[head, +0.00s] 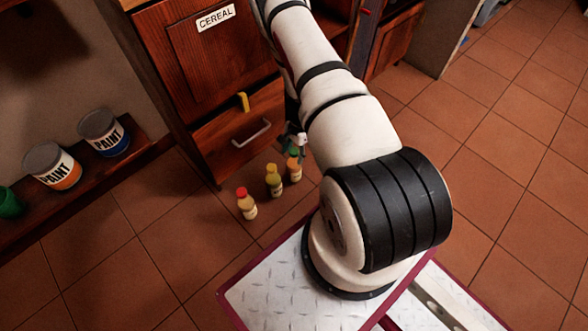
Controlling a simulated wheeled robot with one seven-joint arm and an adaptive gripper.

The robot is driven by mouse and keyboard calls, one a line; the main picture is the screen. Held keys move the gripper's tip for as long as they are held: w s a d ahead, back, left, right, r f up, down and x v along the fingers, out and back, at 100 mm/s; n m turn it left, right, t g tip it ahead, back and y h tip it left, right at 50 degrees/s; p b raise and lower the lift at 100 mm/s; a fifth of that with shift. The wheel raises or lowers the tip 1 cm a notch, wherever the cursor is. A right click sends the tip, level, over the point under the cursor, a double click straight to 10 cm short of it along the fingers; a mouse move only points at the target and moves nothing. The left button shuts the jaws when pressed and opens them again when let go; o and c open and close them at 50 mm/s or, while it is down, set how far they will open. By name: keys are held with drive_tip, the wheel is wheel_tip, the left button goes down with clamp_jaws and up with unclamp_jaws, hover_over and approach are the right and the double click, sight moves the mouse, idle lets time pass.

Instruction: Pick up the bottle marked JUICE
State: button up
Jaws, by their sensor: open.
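Several small bottles stand upright in a row on the tiled floor in front of the drawer. One has a red cap and pale yellow body (247,207). The middle one is yellow with a yellow cap (274,183). My gripper (296,142) is open and shows only partly beside my arm, just above the orange bottle in the picture. My arm hides much of it, and I cannot tell whether it touches the bottle.
A wooden cabinet marked CEREAL (216,50) stands behind, with a yellow handle (243,101). Below is a drawer (213,140) with a metal handle. A low shelf (95,195) at left holds PAINT cans (105,132) and a green container (10,204). Open floor (500,165) lies at right.

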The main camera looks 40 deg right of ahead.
clamp_jaws()
drive_tip(key=shift+r, duration=0.1)
